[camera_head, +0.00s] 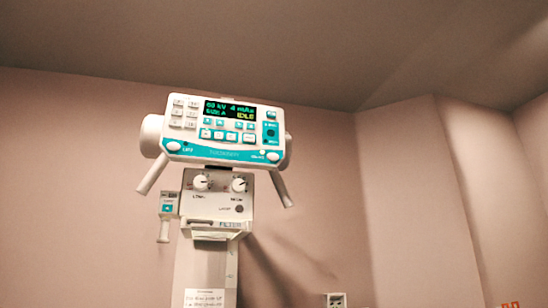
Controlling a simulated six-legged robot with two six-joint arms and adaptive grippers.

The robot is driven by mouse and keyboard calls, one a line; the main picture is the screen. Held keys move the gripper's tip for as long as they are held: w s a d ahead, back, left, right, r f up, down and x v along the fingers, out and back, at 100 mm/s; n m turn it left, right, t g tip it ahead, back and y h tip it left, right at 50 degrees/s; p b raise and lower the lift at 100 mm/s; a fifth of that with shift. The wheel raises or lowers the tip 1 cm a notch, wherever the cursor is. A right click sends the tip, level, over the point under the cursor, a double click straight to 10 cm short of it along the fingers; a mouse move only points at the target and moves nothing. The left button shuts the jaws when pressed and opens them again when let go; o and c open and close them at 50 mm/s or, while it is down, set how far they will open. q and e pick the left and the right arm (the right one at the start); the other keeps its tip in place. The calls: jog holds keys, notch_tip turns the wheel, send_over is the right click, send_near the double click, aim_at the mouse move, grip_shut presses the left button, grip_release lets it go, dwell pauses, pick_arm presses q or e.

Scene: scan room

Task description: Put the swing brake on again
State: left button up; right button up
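A white and teal X-ray control head (225,130) hangs tilted in the head view, left of centre. Its dark display (231,110) reads roughly "60 kV 4 mAs", "SIZE A" and "IDLE". A round white button (173,146) sits at its lower left and another round button (272,156) at its lower right, both with small labels too blurred to read. Below it is a collimator box (216,205) with two white knobs. A small side box (168,203) with a teal face and a handle is at its left. I cannot tell which control is the swing brake. Neither gripper shows.
Two grey handle bars (152,172) slant down from the head's sides. A pale column (205,270) with a paper label stands below.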

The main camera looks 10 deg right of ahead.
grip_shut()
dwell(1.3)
